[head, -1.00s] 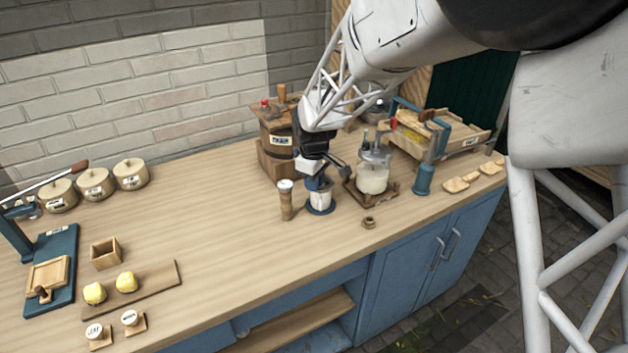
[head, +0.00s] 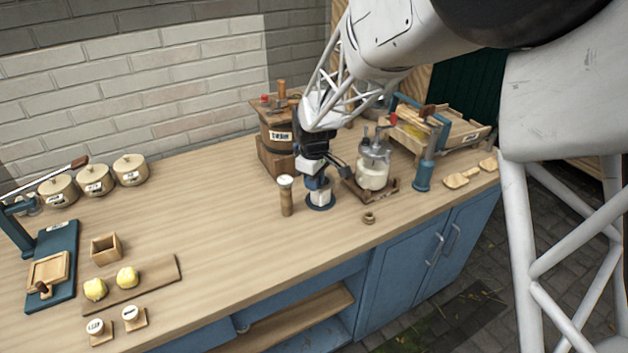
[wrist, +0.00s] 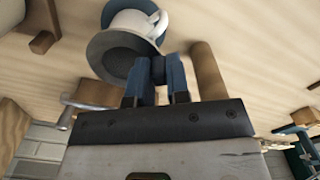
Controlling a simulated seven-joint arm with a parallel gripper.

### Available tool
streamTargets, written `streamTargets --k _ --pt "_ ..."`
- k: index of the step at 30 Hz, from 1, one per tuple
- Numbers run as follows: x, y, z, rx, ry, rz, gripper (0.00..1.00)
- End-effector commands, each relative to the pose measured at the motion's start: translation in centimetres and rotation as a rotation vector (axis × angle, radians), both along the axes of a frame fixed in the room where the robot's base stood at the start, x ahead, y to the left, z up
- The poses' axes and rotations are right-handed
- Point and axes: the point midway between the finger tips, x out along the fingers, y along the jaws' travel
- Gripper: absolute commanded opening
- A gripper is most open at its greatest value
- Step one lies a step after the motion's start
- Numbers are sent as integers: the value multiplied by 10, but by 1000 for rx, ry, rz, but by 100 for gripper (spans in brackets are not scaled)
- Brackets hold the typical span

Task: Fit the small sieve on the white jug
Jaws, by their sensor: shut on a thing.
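The white jug (head: 320,198) stands on a round blue base (head: 323,209) near the middle of the counter. In the wrist view the jug (wrist: 129,22) shows its white handle, and the grey small sieve (wrist: 112,54) covers part of it. My gripper (wrist: 157,84) has blue fingers closed on the sieve's short handle. In the head view my gripper (head: 318,181) is just above the jug and hides most of its top. The sieve's bowl is at the jug's mouth, but I cannot tell whether it touches the rim or is seated.
A wooden cylinder with a pale top (head: 286,195) stands close left of the jug. A glass churn (head: 373,172) on a wooden stand is close right. A small wooden ring (head: 369,218) lies in front.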

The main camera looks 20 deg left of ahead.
Motion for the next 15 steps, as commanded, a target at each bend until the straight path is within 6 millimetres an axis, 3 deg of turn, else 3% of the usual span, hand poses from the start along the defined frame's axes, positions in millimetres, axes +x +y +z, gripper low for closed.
streamTargets --k 14,15 --pt "0 0 1 0 0 0 0" --pt "0 0 1 0 0 0 18"
